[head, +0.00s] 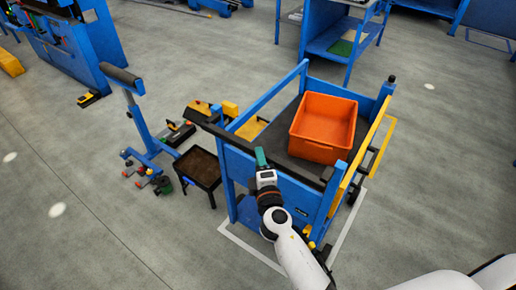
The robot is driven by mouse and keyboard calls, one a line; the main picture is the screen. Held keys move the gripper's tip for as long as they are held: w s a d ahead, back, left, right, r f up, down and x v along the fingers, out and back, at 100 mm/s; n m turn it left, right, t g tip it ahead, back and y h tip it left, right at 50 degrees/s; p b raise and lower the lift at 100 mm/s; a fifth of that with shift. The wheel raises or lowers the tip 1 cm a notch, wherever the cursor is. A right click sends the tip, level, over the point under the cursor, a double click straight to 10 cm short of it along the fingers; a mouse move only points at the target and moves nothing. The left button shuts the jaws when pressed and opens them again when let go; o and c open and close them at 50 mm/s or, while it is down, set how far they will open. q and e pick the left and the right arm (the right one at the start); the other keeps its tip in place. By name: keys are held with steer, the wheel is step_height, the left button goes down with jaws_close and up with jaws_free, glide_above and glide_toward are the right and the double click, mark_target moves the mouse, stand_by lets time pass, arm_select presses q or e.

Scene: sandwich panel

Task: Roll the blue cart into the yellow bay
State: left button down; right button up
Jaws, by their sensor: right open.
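The blue cart (285,190) stands right of centre, with a dark deck and a black bar (225,138) along its near side. An orange bin (322,128) sits on the deck. My right gripper (261,157) reaches in from the lower right. It is open, with its teal fingertips at the black bar; whether they touch or straddle the bar cannot be told. A yellow frame (378,145) stands along the cart's right side. No floor area clearly marked as a yellow bay can be made out. My left gripper is out of view.
A white floor outline (248,247) runs around the cart's base. Left of the cart are a dark tray stand (199,168), a blue post stand (140,125) and scattered small parts. A blue shelf unit (330,40) stands behind. Grey floor is open at lower left and right.

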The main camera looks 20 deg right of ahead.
steer(key=shift+w+d, duration=0.15)
steer(key=shift+w, duration=0.8)
steer(key=shift+w+d, duration=0.1)
steer(key=shift+w, duration=0.8)
jaws_close()
